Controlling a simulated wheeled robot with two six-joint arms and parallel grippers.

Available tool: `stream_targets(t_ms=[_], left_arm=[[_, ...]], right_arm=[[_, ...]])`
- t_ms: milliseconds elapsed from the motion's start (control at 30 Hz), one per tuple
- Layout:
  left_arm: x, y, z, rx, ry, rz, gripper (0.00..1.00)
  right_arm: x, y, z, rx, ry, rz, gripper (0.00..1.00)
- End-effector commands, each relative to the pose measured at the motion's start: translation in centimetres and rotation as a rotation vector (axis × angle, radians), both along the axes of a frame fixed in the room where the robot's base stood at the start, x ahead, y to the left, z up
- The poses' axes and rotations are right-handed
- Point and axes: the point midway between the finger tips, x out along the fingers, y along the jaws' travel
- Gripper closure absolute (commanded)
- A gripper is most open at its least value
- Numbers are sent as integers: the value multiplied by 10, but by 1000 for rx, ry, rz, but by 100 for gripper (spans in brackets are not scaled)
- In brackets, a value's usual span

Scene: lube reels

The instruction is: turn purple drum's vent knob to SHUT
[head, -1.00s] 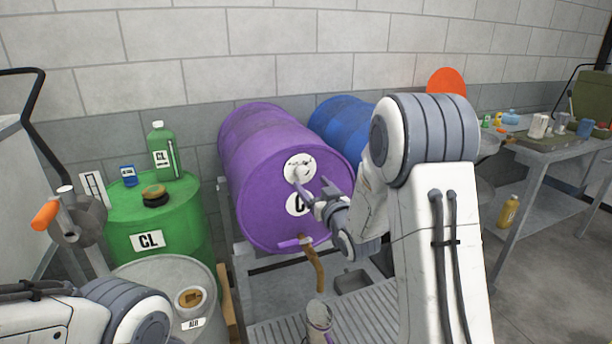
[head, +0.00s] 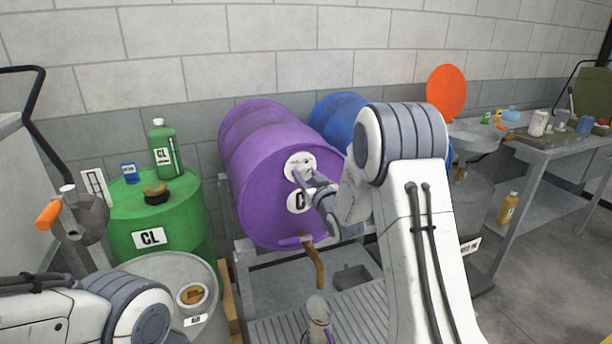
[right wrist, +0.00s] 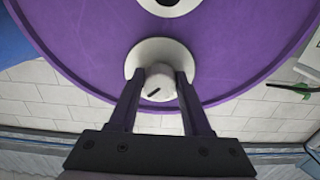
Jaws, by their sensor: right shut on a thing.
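The purple drum (head: 262,185) lies on its side on a rack, its round end facing me. A white disc (head: 297,162) with print too small to read sits high on that end. In the right wrist view a pale round vent knob (right wrist: 160,86) with a short dark slanted line stands on the white disc (right wrist: 136,58). My right gripper (right wrist: 160,92) is shut on the knob, one finger on each side. In the head view my right gripper (head: 306,183) is at the disc, partly covering it. My left arm enters at lower left; its gripper is out of view.
A blue drum (head: 335,112) lies behind my right arm. A green drum (head: 125,215) with bottles stands left, and a workbench (head: 560,150) stands right.

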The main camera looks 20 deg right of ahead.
Motion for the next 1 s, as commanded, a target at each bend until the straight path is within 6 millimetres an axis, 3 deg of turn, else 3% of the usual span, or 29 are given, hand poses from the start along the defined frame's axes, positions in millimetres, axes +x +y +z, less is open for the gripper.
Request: stream_targets(t_ms=[367,1000], left_arm=[[0,0,-19,0,0,0,38],[0,0,-105,0,0,0,38]], right_arm=[[0,0,-3,-98,-7,-5,100],[0,-1,-5,-670,-28,-5,100]])
